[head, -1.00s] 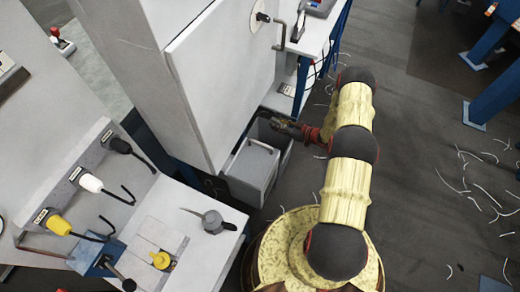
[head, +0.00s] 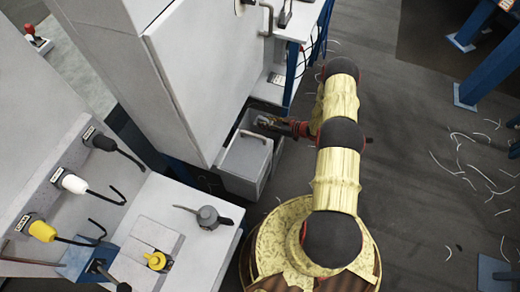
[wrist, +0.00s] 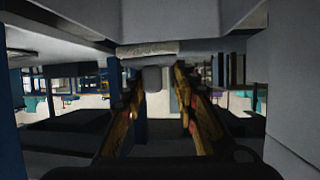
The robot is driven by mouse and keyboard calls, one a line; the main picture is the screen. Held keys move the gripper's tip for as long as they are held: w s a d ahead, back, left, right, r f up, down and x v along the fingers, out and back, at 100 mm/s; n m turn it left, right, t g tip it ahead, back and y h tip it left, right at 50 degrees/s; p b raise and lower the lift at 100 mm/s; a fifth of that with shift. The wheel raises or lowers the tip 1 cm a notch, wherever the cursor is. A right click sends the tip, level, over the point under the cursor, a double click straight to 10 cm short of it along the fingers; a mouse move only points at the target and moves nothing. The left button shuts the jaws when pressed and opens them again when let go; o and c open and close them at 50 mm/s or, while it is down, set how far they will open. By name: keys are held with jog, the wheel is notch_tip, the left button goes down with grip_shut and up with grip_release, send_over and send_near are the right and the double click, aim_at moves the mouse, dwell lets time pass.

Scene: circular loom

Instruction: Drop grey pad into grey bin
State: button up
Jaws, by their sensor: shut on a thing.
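The grey bin (head: 242,162) stands on the floor beside the large pale cabinet. It has a bar handle on its pale top or front panel and a darker opening behind that. My gripper (head: 265,121) is at the bin's far, upper end, over or just inside the opening; its exact depth cannot be told. In the wrist view my gripper (wrist: 160,82) has its two fingers converging on a small rounded grey piece, the grey pad (wrist: 152,78). Grey walls lie close above and to the right there. In the head view the pad is too small to make out.
The pale cabinet (head: 205,75) rises close to the left of my gripper. A workbench (head: 185,265) with hooked tools stands at lower left. A blue-legged table (head: 292,65) is behind the bin. Floor to the right is open, strewn with pale strands (head: 465,160).

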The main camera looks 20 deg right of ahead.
jog(key=o, duration=1.2)
jog(key=shift+o, duration=0.2)
jog(key=v, duration=1.2)
jog(key=shift+d+f, duration=0.1)
